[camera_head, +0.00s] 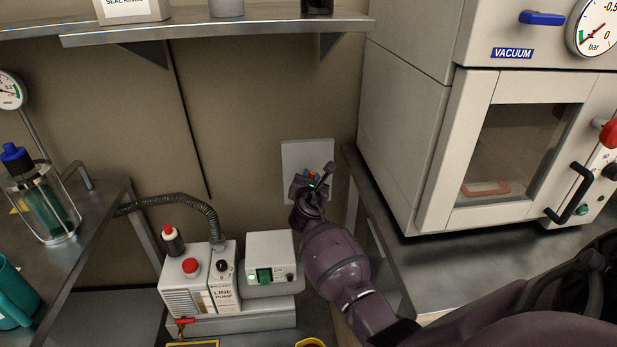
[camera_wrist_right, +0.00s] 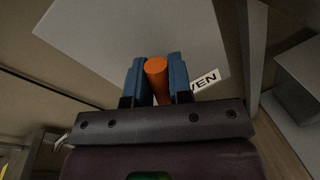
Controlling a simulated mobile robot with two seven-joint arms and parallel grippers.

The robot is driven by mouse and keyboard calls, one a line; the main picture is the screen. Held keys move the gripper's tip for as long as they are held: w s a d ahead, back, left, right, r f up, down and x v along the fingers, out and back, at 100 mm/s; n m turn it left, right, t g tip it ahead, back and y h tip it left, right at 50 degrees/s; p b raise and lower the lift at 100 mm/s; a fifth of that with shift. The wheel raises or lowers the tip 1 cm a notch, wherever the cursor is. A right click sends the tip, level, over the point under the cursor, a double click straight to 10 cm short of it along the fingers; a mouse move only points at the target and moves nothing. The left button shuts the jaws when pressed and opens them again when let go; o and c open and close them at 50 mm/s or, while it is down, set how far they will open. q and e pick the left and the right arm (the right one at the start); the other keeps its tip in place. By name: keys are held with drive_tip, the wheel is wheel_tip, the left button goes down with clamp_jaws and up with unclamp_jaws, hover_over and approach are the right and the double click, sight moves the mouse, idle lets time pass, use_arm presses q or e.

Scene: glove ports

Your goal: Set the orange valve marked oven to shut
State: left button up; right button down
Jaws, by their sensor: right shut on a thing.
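The orange valve shows in the right wrist view as an orange handle (camera_wrist_right: 157,72) between the two blue fingertips of my right gripper (camera_wrist_right: 157,80), which is shut on it. A label ending in "VEN" (camera_wrist_right: 204,80) is partly hidden behind the fingers. In the head view the valve is a small orange spot (camera_head: 312,174) in front of a pale wall plate (camera_head: 300,150), with my right gripper (camera_head: 314,183) at it. The gripper hides most of the valve, and its shut mark cannot be made out. My left gripper is not in view.
A white vacuum oven (camera_head: 405,130) stands on the bench to the right of the plate. A line pump (camera_head: 190,285) and a small control box (camera_head: 270,255) sit below left. A metal shelf (camera_head: 215,27) runs above.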

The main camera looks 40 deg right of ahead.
drive_tip(key=shift+s+d+f+m+y, duration=0.2)
drive_tip(key=shift+d+m+y, duration=0.15)
drive_tip(key=shift+m, duration=0.55)
drive_tip(key=shift+d+f+m, duration=0.1)
drive_tip(key=shift+f+m, duration=0.05)
drive_tip(key=shift+m, duration=0.15)
drive_tip(key=shift+s, duration=0.1)
drive_tip(key=c, duration=1.1)
unclamp_jaws()
drive_tip(key=shift+p, duration=0.3)
drive_tip(key=shift+o, duration=0.2)
